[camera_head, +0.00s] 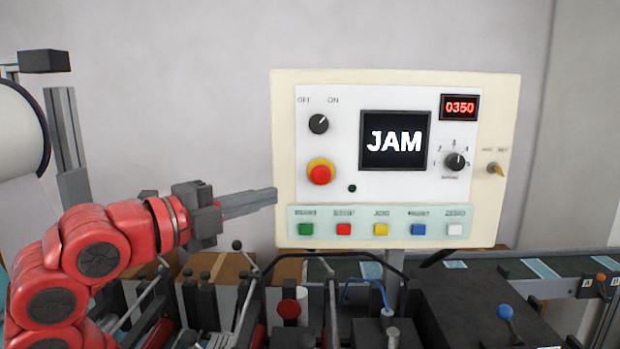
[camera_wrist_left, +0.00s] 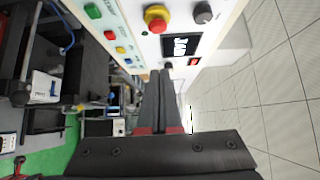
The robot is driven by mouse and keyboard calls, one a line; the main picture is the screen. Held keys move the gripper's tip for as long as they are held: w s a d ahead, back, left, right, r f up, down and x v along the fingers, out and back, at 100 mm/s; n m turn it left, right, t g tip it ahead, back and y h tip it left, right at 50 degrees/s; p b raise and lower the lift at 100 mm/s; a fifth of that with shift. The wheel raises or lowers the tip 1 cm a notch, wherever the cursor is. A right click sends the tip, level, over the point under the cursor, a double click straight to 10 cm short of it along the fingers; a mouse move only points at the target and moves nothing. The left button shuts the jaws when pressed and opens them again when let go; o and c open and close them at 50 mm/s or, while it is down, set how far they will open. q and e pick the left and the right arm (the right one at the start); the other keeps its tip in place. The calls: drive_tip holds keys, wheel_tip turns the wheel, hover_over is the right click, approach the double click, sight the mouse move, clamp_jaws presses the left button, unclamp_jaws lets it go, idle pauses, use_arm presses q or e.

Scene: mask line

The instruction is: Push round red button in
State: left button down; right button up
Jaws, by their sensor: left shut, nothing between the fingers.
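The round red button (camera_head: 320,174) sits on a yellow collar at the left of the control panel (camera_head: 395,82), below the OFF/ON knob. It also shows in the left wrist view (camera_wrist_left: 157,25), near the top. My left gripper (camera_head: 274,196) is shut and empty, its fingers pointing right, beside the panel's left edge and a little lower than the button. In the left wrist view the shut fingers (camera_wrist_left: 161,76) reach up the picture, with the button beyond their tips. Whether the tips touch the panel cannot be told. My right gripper is not in view.
The panel screen (camera_head: 395,140) reads JAM and the red display (camera_head: 459,107) reads 0350. A row of coloured square buttons (camera_head: 381,229) runs below. Levers and machine parts (camera_head: 288,308) stand under the panel. A conveyor (camera_head: 540,268) lies at the right.

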use_arm(q)
drive_tip(key=p, duration=0.5)
approach(328, 175)
drive_tip(key=d, duration=0.4)
drive_tip(key=w+p, duration=0.3)
drive_tip(key=w, duration=0.1)
drive_tip(key=shift+a, duration=0.1)
